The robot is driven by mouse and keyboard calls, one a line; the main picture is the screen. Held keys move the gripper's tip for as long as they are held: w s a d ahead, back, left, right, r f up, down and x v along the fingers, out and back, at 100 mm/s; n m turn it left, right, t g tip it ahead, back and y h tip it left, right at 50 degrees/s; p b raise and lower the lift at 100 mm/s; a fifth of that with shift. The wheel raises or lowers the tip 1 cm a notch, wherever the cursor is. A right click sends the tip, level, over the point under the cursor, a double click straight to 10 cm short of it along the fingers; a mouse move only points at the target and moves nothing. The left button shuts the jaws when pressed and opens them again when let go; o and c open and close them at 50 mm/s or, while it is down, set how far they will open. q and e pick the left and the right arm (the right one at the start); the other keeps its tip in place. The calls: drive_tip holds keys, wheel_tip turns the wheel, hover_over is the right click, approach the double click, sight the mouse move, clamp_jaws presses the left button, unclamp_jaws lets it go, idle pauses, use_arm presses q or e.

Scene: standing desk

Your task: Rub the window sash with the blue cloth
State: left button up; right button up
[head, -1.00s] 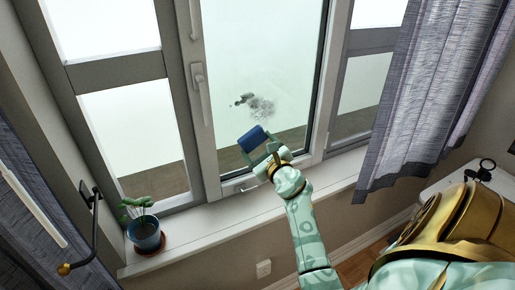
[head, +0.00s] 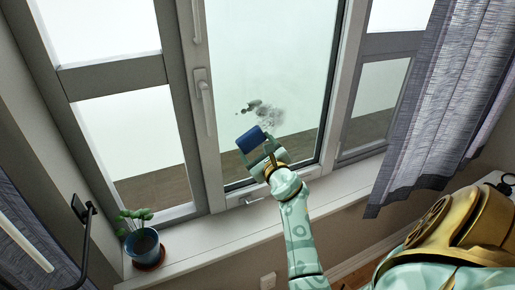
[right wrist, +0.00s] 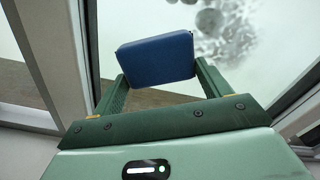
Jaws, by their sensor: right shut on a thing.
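The window sash (head: 201,140) stands in the middle of the head view, with a pale frame around its glass pane (head: 265,60). Dark grey smudges (head: 264,112) mark the lower part of the pane; they also show in the right wrist view (right wrist: 222,30). My right gripper (head: 258,150) is shut on the blue cloth (head: 250,139), a folded block that also shows between the fingers in the right wrist view (right wrist: 157,59). The cloth is below and left of the smudges, in front of the pane. I cannot tell whether it touches the glass. My left gripper is not in view.
A plant in a blue pot (head: 142,242) stands on the left of the windowsill (head: 205,243). A grey curtain (head: 435,100) hangs at the right. A dark bar (head: 87,240) is at the left. The sill's middle is clear.

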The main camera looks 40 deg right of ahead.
drive_tip(key=shift+x, duration=0.9)
